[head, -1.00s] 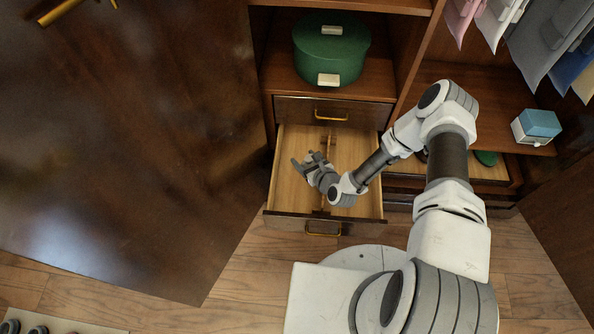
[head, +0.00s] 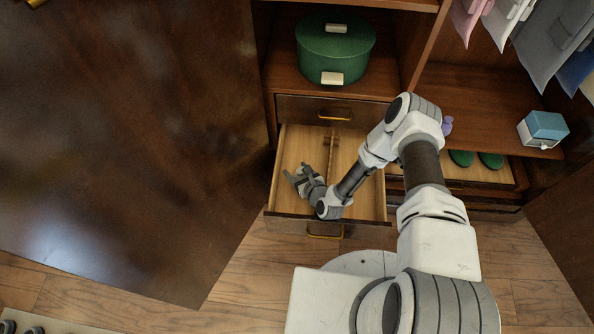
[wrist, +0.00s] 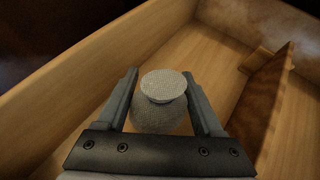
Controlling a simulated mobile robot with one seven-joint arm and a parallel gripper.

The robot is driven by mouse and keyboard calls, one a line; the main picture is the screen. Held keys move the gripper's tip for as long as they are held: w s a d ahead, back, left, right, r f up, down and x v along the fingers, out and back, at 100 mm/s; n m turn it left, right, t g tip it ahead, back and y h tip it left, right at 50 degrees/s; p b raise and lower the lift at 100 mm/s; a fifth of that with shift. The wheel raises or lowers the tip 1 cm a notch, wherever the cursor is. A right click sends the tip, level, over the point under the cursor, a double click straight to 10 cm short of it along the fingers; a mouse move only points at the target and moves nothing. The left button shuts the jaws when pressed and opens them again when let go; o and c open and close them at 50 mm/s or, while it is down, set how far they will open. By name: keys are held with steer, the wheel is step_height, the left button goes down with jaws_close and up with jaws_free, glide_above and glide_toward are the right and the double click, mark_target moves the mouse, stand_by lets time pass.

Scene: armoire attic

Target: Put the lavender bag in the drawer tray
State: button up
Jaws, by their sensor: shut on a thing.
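My gripper (head: 299,177) is shut on a small pale grey, round cloth bag (wrist: 162,108) with a flat round top, seen between the fingers in the wrist view. It looks grey rather than purple in this light. The bag cannot be made out in the head view. The wooden drawer tray (head: 372,190) is pulled open, with a divider (head: 332,152) down its middle. My gripper is over its left compartment, near the left wall. The divider also shows at the right of the wrist view (wrist: 262,105). I cannot tell whether the bag touches the drawer floor.
A small purple thing (head: 447,125) stands on the right shelf, partly behind my arm. Green shoes (head: 476,159) lie below it. A blue and white box (head: 542,130) is at the right. A green round box (head: 335,50) stands above the drawer. An open door (head: 130,140) fills the left.

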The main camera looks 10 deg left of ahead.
mark_target(303, 177)
steer(key=shift+f+b, duration=0.6)
steer(key=shift+f, duration=0.05)
steer(key=o, duration=1.3)
steer(key=shift+s, duration=0.1)
steer(key=shift+o, duration=0.2)
steer(key=shift+r, duration=0.1)
steer(key=shift+r+p, duration=0.55)
steer(key=shift+p, duration=0.25)
steer(key=p+v, duration=0.2)
steer(key=v, duration=0.5)
steer(key=shift+s+d+r, duration=0.1)
steer(key=shift+d+r, duration=0.05)
steer(key=shift+r, duration=0.1)
